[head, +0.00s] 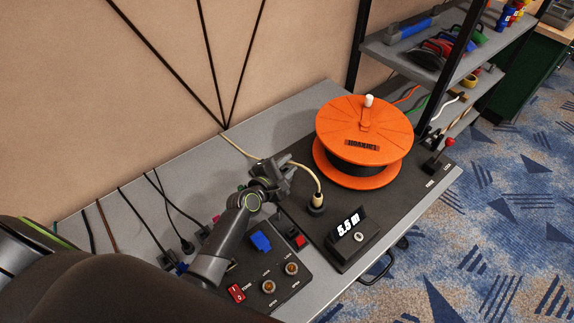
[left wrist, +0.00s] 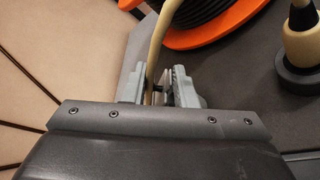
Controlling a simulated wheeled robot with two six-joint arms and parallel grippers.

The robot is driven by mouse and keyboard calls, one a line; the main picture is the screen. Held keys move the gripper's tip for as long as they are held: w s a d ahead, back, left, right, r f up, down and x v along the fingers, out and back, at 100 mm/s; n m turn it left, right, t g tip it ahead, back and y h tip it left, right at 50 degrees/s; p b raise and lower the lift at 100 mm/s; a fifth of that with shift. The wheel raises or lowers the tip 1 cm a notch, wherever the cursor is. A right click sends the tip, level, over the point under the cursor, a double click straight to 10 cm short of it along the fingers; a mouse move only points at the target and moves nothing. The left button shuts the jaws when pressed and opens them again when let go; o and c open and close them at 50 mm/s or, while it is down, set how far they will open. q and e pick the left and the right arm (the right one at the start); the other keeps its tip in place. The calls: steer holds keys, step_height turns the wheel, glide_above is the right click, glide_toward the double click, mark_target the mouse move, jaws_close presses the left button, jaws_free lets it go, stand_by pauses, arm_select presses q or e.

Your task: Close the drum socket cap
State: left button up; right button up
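My left gripper (head: 278,178) is above the grey bench. In the left wrist view its two fingers (left wrist: 158,88) stand a little apart, with the cream cable (left wrist: 168,28) passing between or just beyond them. The cable looks narrower than the gap. The orange cable drum (head: 364,130) stands to the right of the gripper; its orange rim (left wrist: 215,32) shows at the top of the wrist view. A blue cap-like part (head: 260,242) is on the dark socket panel below the gripper. I cannot tell for sure which part is the drum socket cap. My right gripper is out of view.
A cream plug (head: 317,200) stands upright in a black socket right of the gripper. A black display block (head: 351,238) reading 5.5 m and a red-knobbed lever (head: 449,142) are nearby. A tool shelf (head: 450,55) stands at the back right.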

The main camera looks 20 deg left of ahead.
arm_select(q)
steer(key=shift+s, duration=0.1)
steer(key=v, duration=1.7)
steer(key=shift+b, duration=0.35)
steer(key=shift+r, duration=0.15)
